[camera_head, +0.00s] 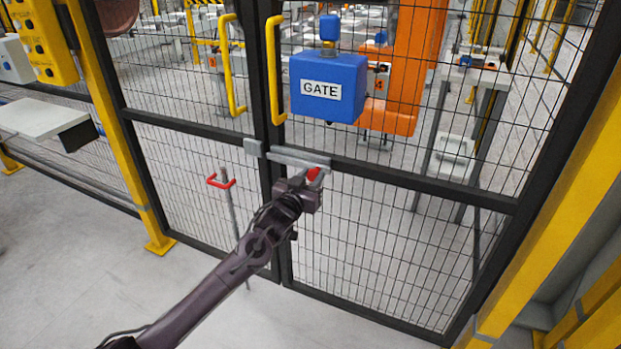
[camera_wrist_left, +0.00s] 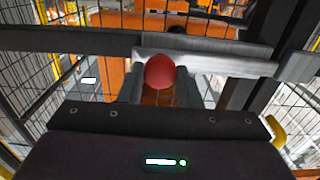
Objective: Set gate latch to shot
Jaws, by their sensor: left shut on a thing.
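The gate latch is a grey sliding bar (camera_head: 297,156) on the dark cross rail of the mesh gate, below the blue GATE box (camera_head: 328,87). Its left end is close to a grey keeper block (camera_head: 253,147) on the left leaf. A red knob (camera_head: 313,174) hangs at the bar's right part. My left gripper (camera_head: 314,181) is at the knob, and in the left wrist view the two fingers (camera_wrist_left: 159,86) are shut on either side of the red knob (camera_wrist_left: 159,71). The bar (camera_wrist_left: 210,66) runs behind the knob there. My right gripper is not in view.
Yellow handles (camera_head: 277,70) stand on both gate leaves. A grey rod with a red fork-shaped top (camera_head: 222,181) stands left of my left arm. A yellow post (camera_head: 560,190) rises at right. The floor (camera_head: 80,250) at left is clear.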

